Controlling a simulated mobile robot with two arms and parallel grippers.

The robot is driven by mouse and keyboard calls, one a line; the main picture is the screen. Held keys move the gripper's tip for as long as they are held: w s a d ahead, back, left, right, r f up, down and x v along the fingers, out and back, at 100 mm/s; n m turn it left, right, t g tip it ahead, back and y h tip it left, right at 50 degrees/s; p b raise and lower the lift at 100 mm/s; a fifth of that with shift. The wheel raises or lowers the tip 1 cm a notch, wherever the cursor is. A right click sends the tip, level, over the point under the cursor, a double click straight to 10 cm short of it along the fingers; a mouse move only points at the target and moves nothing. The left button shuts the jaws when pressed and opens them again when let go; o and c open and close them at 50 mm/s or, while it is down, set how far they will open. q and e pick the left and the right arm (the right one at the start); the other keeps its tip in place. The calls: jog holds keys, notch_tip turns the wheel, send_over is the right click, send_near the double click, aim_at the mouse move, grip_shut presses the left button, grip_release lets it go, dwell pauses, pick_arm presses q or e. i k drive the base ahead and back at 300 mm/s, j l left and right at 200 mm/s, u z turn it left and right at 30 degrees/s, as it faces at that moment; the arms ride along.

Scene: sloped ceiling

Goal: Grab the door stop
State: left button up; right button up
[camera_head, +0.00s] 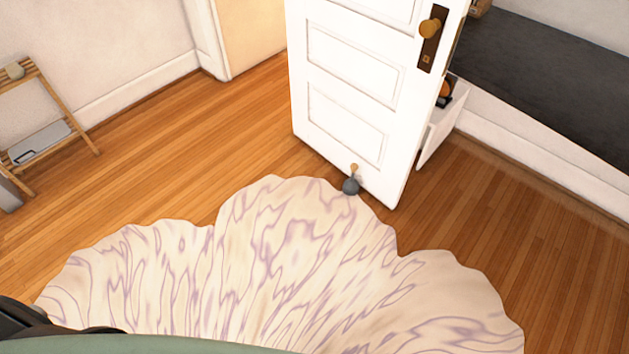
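The door stop (351,186) is a small dark grey rounded weight with a short tan handle on top. It stands upright on the floor at the bottom of the white door (345,90), by the far edge of the rug. Whether it touches the door I cannot tell. Neither of my grippers shows. A dark part at the lower left corner looks like part of my own body, and the green edge along the bottom may be mine too.
A scalloped cream and purple rug (250,270) covers the floor in front. Bare wood floor (190,150) lies open to the left and right. A wooden shelf rack (60,95) stands at far left. A white piece with a dark object (447,92) is behind the door.

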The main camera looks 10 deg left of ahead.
aim_at(351, 186)
jog(key=i+j+z, duration=0.1)
jog(key=i, duration=0.4)
jog(key=i+j+z, duration=0.1)
jog(key=i+j, duration=0.25)
jog(key=i, duration=0.1)
